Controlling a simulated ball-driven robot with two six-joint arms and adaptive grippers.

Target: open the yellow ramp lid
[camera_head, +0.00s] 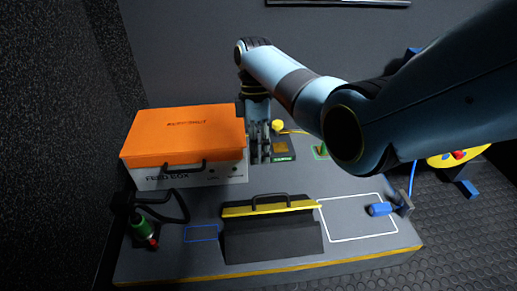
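The ramp (272,242) is a dark wedge-shaped box at the front middle of the grey table. A yellow lid edge (236,212) runs along its back, with a black arched handle (270,198) on it. The lid looks shut. My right gripper (259,157) hangs fingers down behind the ramp, beside the right side of the orange-lidded box and clear of the yellow lid's handle. Its fingers are small and dark, so I cannot tell whether they are open or shut. My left gripper is not in view.
An orange-lidded feed box (185,135) stands back left. A green cylinder with a red tip (143,228) and black bracket is front left. A yellow knob (278,126) is near my gripper.

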